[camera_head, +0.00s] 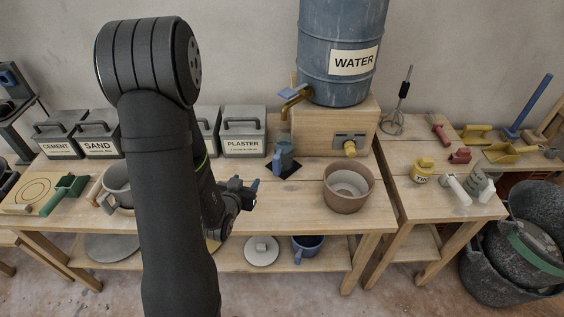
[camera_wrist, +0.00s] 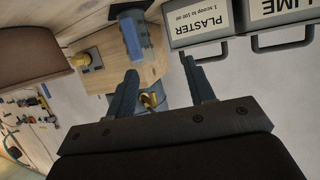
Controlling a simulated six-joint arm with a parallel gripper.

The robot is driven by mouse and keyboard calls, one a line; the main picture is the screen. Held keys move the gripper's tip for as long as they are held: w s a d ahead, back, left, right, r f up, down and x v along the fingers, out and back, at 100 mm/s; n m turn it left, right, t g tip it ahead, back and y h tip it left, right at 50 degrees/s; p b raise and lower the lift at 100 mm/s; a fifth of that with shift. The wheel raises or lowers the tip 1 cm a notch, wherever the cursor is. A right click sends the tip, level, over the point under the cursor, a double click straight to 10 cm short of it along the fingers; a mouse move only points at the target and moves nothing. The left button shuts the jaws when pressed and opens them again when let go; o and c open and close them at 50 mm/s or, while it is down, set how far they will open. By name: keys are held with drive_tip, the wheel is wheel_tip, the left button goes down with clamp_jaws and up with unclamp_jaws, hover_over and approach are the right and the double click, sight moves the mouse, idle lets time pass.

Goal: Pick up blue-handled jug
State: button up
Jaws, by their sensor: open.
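The blue-handled jug (camera_head: 286,158) stands upright on a dark square on the workbench, below the brass tap (camera_head: 295,98). Its blue handle (camera_head: 276,163) is on the left side in the head view. In the wrist view the blue handle (camera_wrist: 131,36) shows at the top, beyond the fingertips, with part of the jug's grey body beside it. My gripper (camera_head: 252,190) is in front of and left of the jug, apart from it. In the wrist view my gripper (camera_wrist: 160,72) is open, with nothing held between its two fingers.
The water barrel (camera_head: 340,35) stands on a wooden block (camera_head: 320,128) behind the jug. The plaster box (camera_head: 244,128) is behind on the left. A brown pot (camera_head: 349,187) stands to the right. A blue container (camera_head: 308,246) is on the lower shelf.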

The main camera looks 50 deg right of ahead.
sight(275, 165)
drive_tip(key=s+d+m+g+h, duration=0.1)
drive_tip(key=s+d, duration=0.2)
drive_tip(key=s, duration=0.1)
drive_tip(key=x, duration=1.6)
drive_tip(key=shift+w+f, duration=0.15)
drive_tip(key=shift+w, duration=0.1)
clamp_jaws()
